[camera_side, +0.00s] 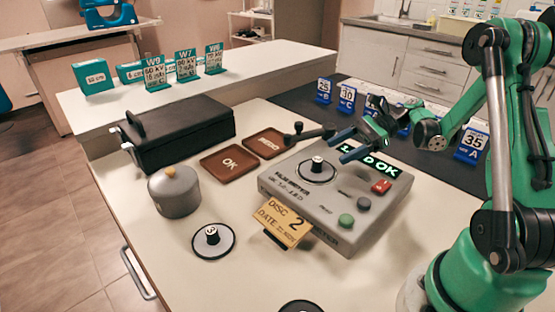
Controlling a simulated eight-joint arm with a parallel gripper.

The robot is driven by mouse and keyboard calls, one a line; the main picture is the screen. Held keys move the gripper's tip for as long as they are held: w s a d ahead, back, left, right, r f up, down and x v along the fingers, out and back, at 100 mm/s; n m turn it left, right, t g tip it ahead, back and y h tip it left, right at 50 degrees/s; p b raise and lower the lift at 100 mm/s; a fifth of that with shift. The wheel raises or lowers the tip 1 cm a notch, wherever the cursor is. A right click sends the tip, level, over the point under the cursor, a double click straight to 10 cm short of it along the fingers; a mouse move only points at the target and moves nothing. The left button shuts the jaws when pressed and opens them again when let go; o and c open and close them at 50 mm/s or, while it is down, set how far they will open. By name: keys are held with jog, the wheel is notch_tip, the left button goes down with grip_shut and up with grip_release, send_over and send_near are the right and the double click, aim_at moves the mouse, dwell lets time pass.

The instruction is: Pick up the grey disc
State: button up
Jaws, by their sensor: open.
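A grey disc (199,249) with a dark rim and a black, number-topped knob lies flat on the pale table, front left. A similar disc (302,178) with a black knob lies on top of the grey film meter (290,195). A third disc (300,307) is cut off by the bottom edge, so its colour is hard to tell. My gripper (345,146) has blue fingers, is open and empty, and hangs above the film meter, just right of the disc on it. It appears apart from that disc.
A yellow "DISC 2" card (280,222) stands before the meter. A grey lidded pot (174,194), brown trays marked OK (229,163) and REDO (265,143), and a black case (180,135) stand left. Blue number cards (471,145) stand behind. The front-left table is mostly clear.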

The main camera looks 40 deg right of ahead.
aim_at(322, 169)
jog(key=shift+s+d+f, duration=0.15)
jog(key=shift+a+f, duration=0.15)
jog(key=shift+a, duration=0.1)
jog(key=x, duration=0.5)
jog(key=shift+c, duration=0.2)
grip_shut()
